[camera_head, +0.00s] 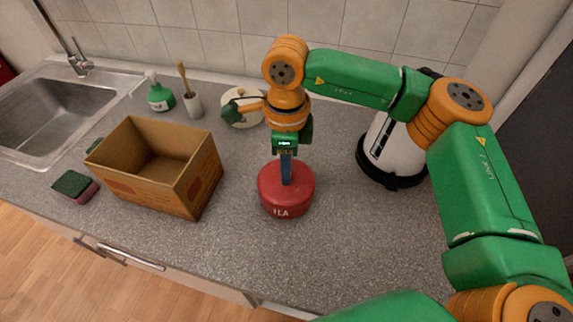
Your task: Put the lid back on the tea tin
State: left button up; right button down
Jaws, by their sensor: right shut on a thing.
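The red tea tin (288,208) stands upright on the grey counter, with white lettering on its front. Its round red lid (271,178) is at the top of the tin, directly above the body. My right gripper (287,178) points straight down at the middle of the lid and is shut on it. The fingers hide the part of the lid that they grip. I cannot tell whether the lid is fully seated or a little above the rim. My left gripper is not in view.
An open cardboard box (190,195) stands left of the tin, with a sponge (75,186) beside it. A white kettle (385,150) stands to the right. A green bottle (159,96) and a brush holder (194,105) are behind. Counter in front of the tin is clear.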

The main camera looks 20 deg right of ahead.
dwell(0.4)
jog(key=shift+c, duration=0.8)
grip_release()
notch_tip(320, 180, up, 7)
jog(key=p, duration=0.5)
grip_shut()
jog(key=shift+f, duration=0.1)
dwell(1.2)
jog(key=shift+f+b, duration=2.5)
jog(key=shift+f, duration=0.3)
